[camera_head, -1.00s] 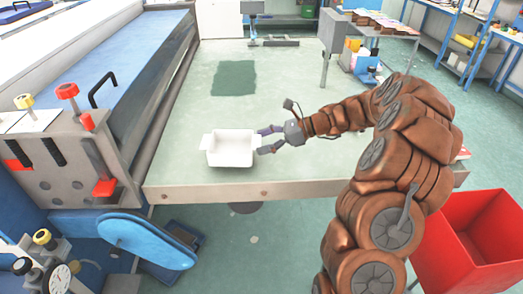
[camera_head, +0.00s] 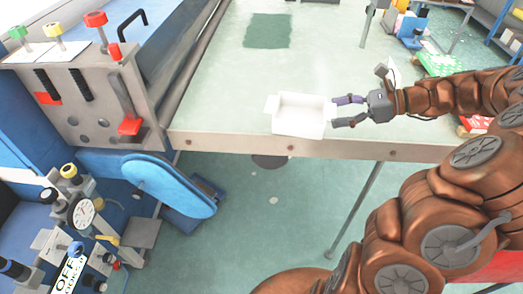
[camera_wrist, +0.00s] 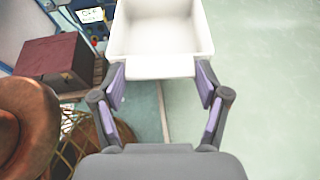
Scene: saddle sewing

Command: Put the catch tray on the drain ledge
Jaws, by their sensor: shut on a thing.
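The catch tray is a white, open, empty rectangular tray (camera_head: 299,116) with small end tabs. In the head view it is at the front edge of the pale green table. My gripper (camera_head: 337,111) comes from the right and is shut on the tray's near end. In the wrist view the two purple-padded fingers (camera_wrist: 160,92) flank the tab of the tray (camera_wrist: 160,67). I cannot tell whether the tray touches the table or is held just above it. I cannot tell which surface is the drain ledge.
The table's front edge (camera_head: 290,148) runs across the middle. Left stands a blue and grey machine with red knobs (camera_head: 95,19), a blue paddle-shaped part (camera_head: 168,187) and a gauge (camera_head: 83,213). Floor is open below the table. The wrist view shows a dark red box (camera_wrist: 52,58).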

